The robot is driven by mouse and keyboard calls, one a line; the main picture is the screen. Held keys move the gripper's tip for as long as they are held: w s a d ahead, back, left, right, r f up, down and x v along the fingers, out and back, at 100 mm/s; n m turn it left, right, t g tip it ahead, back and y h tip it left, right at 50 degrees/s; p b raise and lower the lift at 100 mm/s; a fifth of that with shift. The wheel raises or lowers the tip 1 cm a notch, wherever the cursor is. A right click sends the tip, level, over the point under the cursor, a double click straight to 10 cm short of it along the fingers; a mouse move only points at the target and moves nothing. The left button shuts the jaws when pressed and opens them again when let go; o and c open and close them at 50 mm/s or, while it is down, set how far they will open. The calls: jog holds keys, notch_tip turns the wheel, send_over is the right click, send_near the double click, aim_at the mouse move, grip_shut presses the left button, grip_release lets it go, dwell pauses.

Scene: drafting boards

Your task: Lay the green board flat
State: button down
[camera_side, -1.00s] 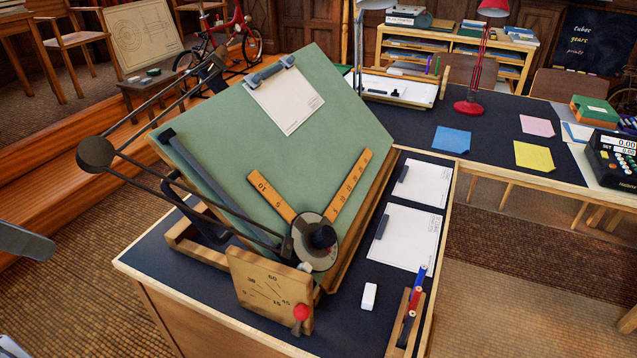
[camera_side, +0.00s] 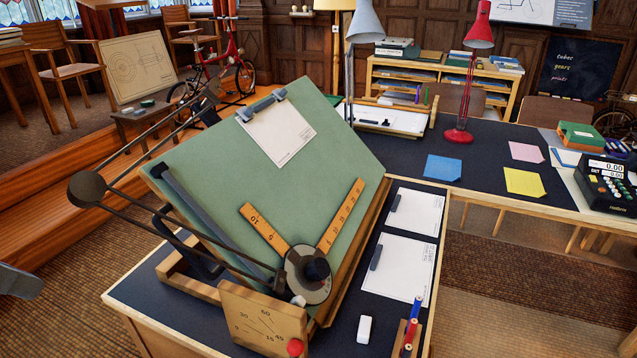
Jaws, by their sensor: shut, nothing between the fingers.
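The green board (camera_side: 225,165) stands tilted on a wooden frame (camera_side: 185,275) at the near desk, its upper edge raised toward the back. A sheet of paper (camera_side: 278,134) is clipped near its top edge. A drafting arm with two wooden rulers (camera_side: 341,215) and a round dark-knobbed head (camera_side: 309,275) lies over its lower part. A wooden angle plate (camera_side: 257,318) with numbers stands at the frame's near side, with a red knob (camera_side: 295,347) at its lower right. My gripper is not in view.
Beside the board lie two paper sheets (camera_side: 412,213), a white eraser (camera_side: 364,329) and a pen holder (camera_side: 407,338). The drafting arm's rods and round weight (camera_side: 87,189) stick out past the board's left side. A red lamp (camera_side: 465,90) stands on the back desk.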

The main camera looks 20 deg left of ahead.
jog(key=c, duration=2.2)
grip_release()
jog(key=c, duration=1.5)
grip_release()
jog(key=shift+o, duration=0.5)
jog(key=shift+w, duration=0.1)
jog(key=n+g, duration=0.3)
jog(key=n, duration=0.7)
send_near(171, 236)
jog(key=s+d, duration=0.1)
jog(key=s, duration=0.4)
jog(key=w+f+n, duration=0.4)
jog(key=w+a+f+n+g, duration=0.1)
jog(key=w+f+n, duration=0.1)
jog(key=shift+w, duration=0.35)
notch_tip(171, 236, down, 8)
jog(key=w, duration=0.1)
jog(key=shift+r, duration=0.2)
